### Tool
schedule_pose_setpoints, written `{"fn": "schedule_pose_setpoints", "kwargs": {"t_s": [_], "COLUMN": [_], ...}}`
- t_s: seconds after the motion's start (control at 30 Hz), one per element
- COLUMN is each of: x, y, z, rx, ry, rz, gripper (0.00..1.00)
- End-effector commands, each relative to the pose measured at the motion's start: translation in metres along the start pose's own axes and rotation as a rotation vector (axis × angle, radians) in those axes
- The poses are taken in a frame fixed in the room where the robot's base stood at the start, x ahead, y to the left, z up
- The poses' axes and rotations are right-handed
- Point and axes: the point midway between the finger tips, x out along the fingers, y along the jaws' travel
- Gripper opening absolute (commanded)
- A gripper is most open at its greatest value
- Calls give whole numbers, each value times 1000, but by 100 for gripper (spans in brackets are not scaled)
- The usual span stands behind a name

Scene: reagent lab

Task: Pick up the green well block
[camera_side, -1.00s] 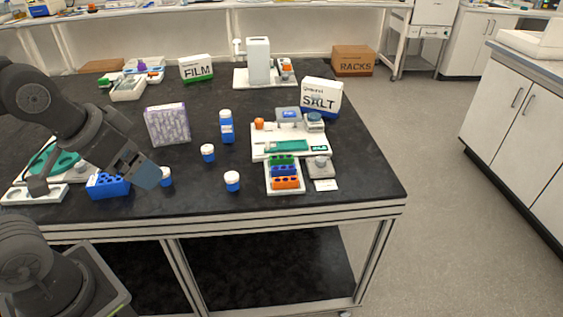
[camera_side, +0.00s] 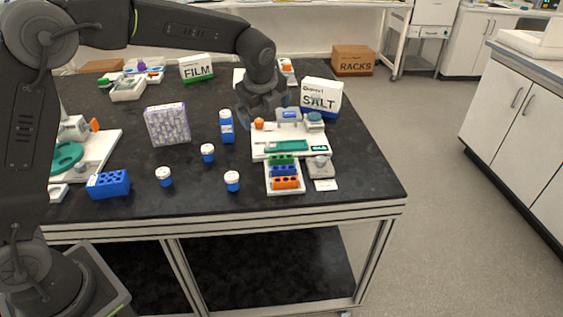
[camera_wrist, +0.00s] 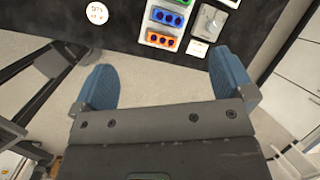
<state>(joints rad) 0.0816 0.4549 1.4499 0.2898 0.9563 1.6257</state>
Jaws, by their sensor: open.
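The green well block (camera_side: 282,159) sits at the back of a small white tray (camera_side: 271,187), in a row with a blue well block (camera_side: 284,171) and an orange well block (camera_side: 286,183). In the wrist view only a sliver of the green block (camera_wrist: 184,1) shows at the top edge, above the blue block (camera_wrist: 167,17) and orange block (camera_wrist: 161,40). My gripper (camera_side: 268,119) is behind and above the tray, over the back of the white board. Its blue fingers (camera_wrist: 165,76) are spread wide apart with nothing between them.
A white board (camera_side: 258,142) with a green item lies just behind the tray. A small grey device (camera_side: 320,167) and a white card (camera_side: 326,185) lie beside the tray. White-capped bottles (camera_side: 232,181) stand to the left.

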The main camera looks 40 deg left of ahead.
Motion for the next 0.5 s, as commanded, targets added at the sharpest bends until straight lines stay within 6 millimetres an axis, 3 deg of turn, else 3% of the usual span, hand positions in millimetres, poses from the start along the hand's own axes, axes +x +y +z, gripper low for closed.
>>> {"fn": "schedule_pose_setpoints", "kwargs": {"t_s": [0.03, 0.2, 0.5], "x": [23, 73, 112], "y": [-11, -35, -42], "z": [-4, -12, -15], "rx": [102, 387, 533], "ry": [-8, -28, -36], "rz": [16, 46, 66], "gripper": [100, 100, 100]}}
